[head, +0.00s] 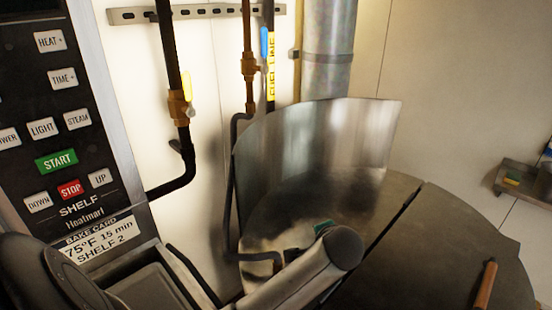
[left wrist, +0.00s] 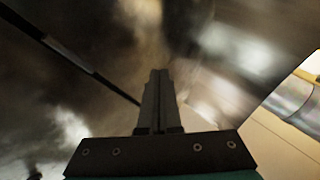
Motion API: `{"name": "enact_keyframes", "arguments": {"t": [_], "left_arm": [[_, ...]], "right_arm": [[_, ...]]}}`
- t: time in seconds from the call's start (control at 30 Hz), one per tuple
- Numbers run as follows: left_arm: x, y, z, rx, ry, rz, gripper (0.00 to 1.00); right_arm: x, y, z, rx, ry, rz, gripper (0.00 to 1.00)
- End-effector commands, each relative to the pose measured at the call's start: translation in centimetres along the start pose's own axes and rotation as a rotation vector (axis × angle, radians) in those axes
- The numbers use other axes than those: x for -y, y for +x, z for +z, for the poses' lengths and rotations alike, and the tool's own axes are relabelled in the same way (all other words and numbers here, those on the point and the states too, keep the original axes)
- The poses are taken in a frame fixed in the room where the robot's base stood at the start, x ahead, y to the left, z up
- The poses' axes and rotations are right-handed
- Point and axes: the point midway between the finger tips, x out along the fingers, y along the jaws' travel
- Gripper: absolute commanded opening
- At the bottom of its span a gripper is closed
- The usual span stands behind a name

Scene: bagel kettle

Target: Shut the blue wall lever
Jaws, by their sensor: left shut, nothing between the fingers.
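The blue lever (head: 264,42) is on the wall in the head view, upright and in line with the pipes. It sits by a brass valve (head: 248,65) on a copper-coloured pipe. My left gripper (left wrist: 160,78) is shut and empty in the left wrist view, in front of blurred metal surfaces. In the head view my left arm comes in low, over the kettle area, below the lever and well apart from it. Its fingertips are hidden there behind the arm. The lever is not recognisable in the left wrist view. My right gripper is not in view.
A yellow lever (head: 187,87) sits on another pipe to the left. A curved metal shield (head: 315,140) stands below the blue lever, behind a round dark top (head: 420,260). A yellow-labelled pipe (head: 270,70) and a steel duct (head: 328,45) are close by. An oven panel (head: 65,120) is at left.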

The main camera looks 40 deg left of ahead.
Motion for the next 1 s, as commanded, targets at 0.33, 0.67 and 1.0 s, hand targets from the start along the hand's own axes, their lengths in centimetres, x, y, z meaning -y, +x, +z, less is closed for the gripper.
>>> {"name": "enact_keyframes", "arguments": {"t": [0.33, 0.67, 1.0], "left_arm": [[16.2, -1.6, -7.7, 0.047, 0.122, -0.352, 0.00], [32.0, -8.2, -11.4, 0.181, 0.174, -0.660, 0.00], [40.6, -13.7, -11.7, 0.298, 0.177, -0.815, 0.00]], "right_arm": [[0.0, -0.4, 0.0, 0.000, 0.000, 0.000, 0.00], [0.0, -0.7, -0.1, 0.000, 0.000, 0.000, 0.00], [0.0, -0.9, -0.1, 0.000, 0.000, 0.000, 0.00]]}}
